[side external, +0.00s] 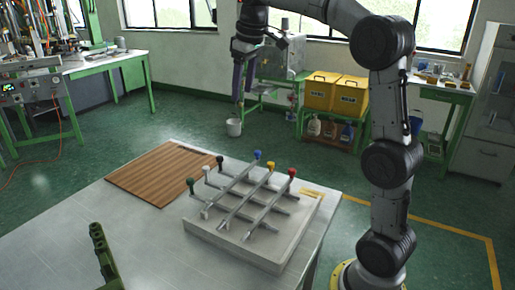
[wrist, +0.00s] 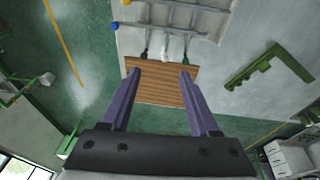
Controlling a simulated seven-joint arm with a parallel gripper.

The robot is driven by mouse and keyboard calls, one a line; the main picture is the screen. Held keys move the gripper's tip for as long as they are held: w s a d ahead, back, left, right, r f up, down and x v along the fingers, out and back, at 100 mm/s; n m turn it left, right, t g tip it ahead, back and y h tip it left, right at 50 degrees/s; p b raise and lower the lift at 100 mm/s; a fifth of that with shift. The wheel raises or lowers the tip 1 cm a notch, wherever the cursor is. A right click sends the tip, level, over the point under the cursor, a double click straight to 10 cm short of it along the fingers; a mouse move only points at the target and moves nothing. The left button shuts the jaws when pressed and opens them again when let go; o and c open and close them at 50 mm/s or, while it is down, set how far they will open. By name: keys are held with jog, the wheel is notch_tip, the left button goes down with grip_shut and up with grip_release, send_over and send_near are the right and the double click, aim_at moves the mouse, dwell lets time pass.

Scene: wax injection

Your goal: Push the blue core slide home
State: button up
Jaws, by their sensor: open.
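The blue core slide's blue knob (side external: 257,155) stands at the back edge of the pale mould block (side external: 235,250). Its grey bar runs toward the front left, crossing other bars. How far it sits in the block I cannot tell. The blue knob shows at the upper left of the wrist view (wrist: 115,27), with part of the yellow knob (wrist: 126,2) near it. My gripper (side external: 238,98) is open and empty, its purple fingers pointing down, high and beyond the block. In the wrist view its fingertips (wrist: 160,72) appear over the wooden board.
Yellow (side external: 271,166), red (side external: 292,173), black (side external: 220,158), white (side external: 206,170) and green (side external: 190,182) knobs stand on the block's other bars. A wooden board (side external: 150,178) lies behind left. The table between is bare.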

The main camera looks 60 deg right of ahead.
jog(key=w+d+f+m+g, duration=0.1)
jog(key=w+d+f, duration=0.55)
jog(key=d, duration=0.35)
jog(key=m+g+y, duration=0.1)
jog(key=m+g, duration=0.1)
send_over(258, 151)
notch_tip(258, 151, down, 10)
notch_tip(258, 151, down, 11)
jog(key=shift+a+f, duration=0.1)
grip_shut()
dwell(0.6)
